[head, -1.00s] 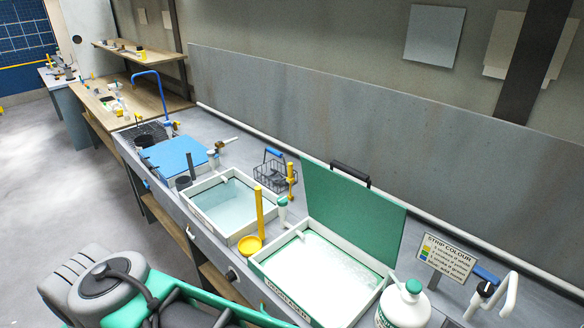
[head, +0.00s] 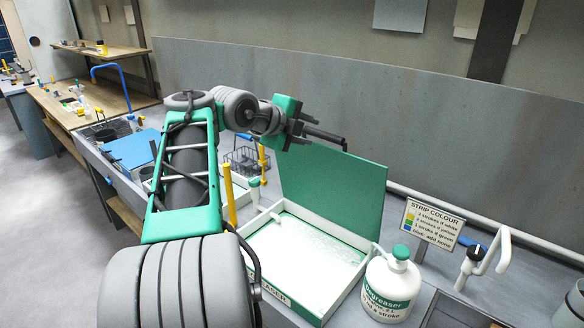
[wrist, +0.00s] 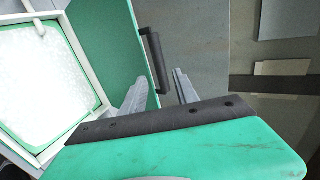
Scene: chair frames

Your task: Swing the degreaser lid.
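The degreaser lid (head: 335,200) is a green panel standing raised at the back of the white degreaser tank (head: 330,285), which is open and holds pale foamy liquid. A black bar handle is on the lid's top edge; it shows in the wrist view (wrist: 154,62). My gripper (head: 312,134) is at the lid's upper left edge in the head view. In the wrist view its two grey fingers (wrist: 160,88) are spread apart, with the handle just beyond and between the tips. I cannot tell whether they touch it. The lid also shows in the wrist view (wrist: 105,40).
A white degreaser bottle (head: 390,285) stands right of the tank, by a strip colour sign (head: 432,222). A wire basket (head: 240,160) and a yellow upright tool (head: 229,195) are left of the tank. A grey panel (head: 400,120) runs along the back.

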